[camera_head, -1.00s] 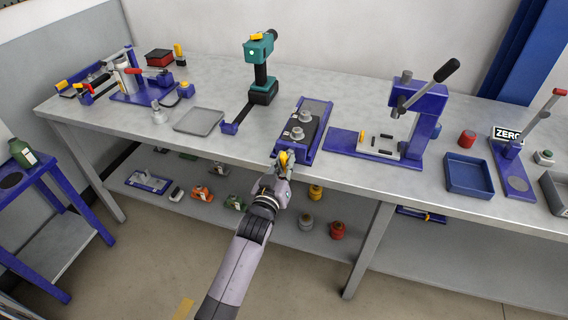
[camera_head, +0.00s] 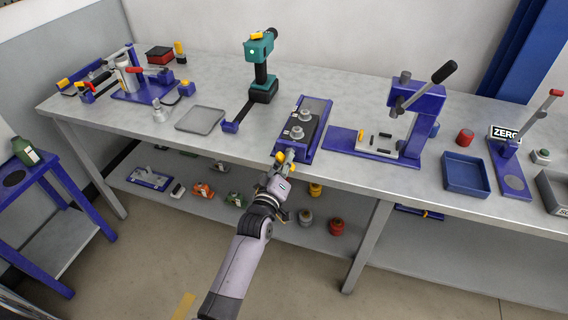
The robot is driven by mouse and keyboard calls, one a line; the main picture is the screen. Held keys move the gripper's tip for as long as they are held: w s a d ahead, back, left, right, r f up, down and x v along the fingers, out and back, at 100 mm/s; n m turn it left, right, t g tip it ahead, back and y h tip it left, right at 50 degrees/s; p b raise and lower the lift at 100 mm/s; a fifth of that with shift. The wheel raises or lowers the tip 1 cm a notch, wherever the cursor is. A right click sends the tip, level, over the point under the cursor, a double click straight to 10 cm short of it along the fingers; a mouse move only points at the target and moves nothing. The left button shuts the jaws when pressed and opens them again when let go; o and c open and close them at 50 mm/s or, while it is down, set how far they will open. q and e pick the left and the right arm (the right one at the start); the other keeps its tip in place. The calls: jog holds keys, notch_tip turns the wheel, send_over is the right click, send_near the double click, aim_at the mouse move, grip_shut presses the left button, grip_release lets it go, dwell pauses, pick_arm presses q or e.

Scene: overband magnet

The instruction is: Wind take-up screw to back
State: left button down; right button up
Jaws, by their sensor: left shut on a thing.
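The blue magnet unit (camera_head: 317,132) lies on the bench near its front edge, with a dark belt and two grey knobs (camera_head: 297,132) on top. The yellow take-up screw handle (camera_head: 281,157) shows at the unit's near end, at the bench edge. My left gripper (camera_head: 285,164) reaches up from below and is shut on this handle. The fingers hide part of the handle, and the screw's thread cannot be made out. My right gripper is not in view.
A teal drill (camera_head: 260,65) and a grey tray (camera_head: 200,121) stand left of the unit. A blue lever press (camera_head: 418,115) stands close on the right. The bench front edge is just beside my gripper. A lower shelf (camera_head: 230,207) holds small parts.

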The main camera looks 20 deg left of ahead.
pick_arm(q)
jog(key=n, duration=0.3)
jog(key=shift+n, duration=0.9)
jog(key=n, duration=0.4)
jog(key=shift+a+n, duration=0.1)
jog(key=shift+n, duration=0.3)
jog(key=n, duration=0.4)
jog(key=shift+f, duration=0.1)
jog(key=shift+n, duration=0.4)
